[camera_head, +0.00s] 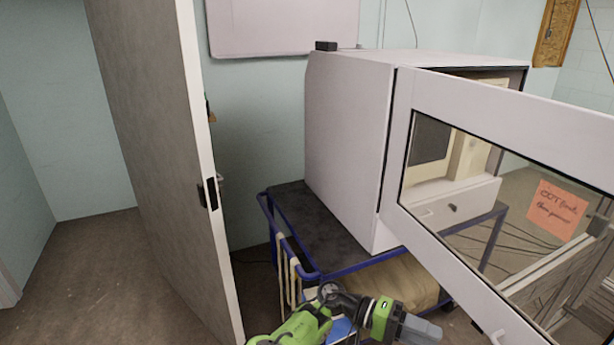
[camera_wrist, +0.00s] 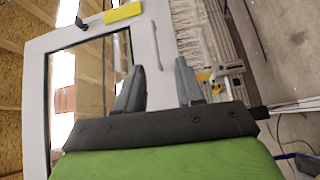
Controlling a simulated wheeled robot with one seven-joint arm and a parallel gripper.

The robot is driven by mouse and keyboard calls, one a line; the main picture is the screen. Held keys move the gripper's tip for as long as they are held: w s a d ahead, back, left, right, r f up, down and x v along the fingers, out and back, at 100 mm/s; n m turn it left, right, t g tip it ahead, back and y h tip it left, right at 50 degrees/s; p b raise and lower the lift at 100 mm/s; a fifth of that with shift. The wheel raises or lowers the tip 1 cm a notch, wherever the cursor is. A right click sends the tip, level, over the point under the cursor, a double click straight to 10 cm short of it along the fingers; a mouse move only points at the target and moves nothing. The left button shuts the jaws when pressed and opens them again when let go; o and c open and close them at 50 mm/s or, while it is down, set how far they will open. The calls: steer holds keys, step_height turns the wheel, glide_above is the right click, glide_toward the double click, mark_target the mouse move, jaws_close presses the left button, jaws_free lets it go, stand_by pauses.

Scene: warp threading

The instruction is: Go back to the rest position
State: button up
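My gripper (camera_wrist: 160,66) is open, with a clear gap between its two dark fingers and nothing held. It also shows in the head view (camera_head: 422,331), low in the picture, in front of the blue-framed cart (camera_head: 318,220) and below the open cabinet door (camera_head: 535,120). My green arm reaches in from the bottom edge. In the wrist view the white door frame (camera_wrist: 38,110) with its window is left of and behind the fingers.
A white cabinet (camera_head: 345,150) stands on the cart. Its windowed door swings out to the right and bears an orange note (camera_head: 556,210). A tall open room door (camera_head: 150,130) stands at the left. Bare floor (camera_head: 80,270) lies at the far left.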

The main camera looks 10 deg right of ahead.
steer(key=s+d+r+n+t+y+p, duration=0.1)
steer(key=s+d+r+y+p, duration=0.1)
steer(key=s+y, duration=0.4)
steer(key=s+a+r+n+t+y+p, duration=0.4)
steer(key=s+a+r+t+y, duration=0.5)
steer(key=a+r+t, duration=0.5)
step_height(320, 180, up, 3)
steer(key=s+n+t, duration=0.1)
steer(key=s+n, duration=0.1)
steer(key=shift+a+n, duration=0.25)
steer(key=shift+n, duration=0.15)
steer(key=shift+w, duration=0.1)
steer(key=shift+d, duration=0.1)
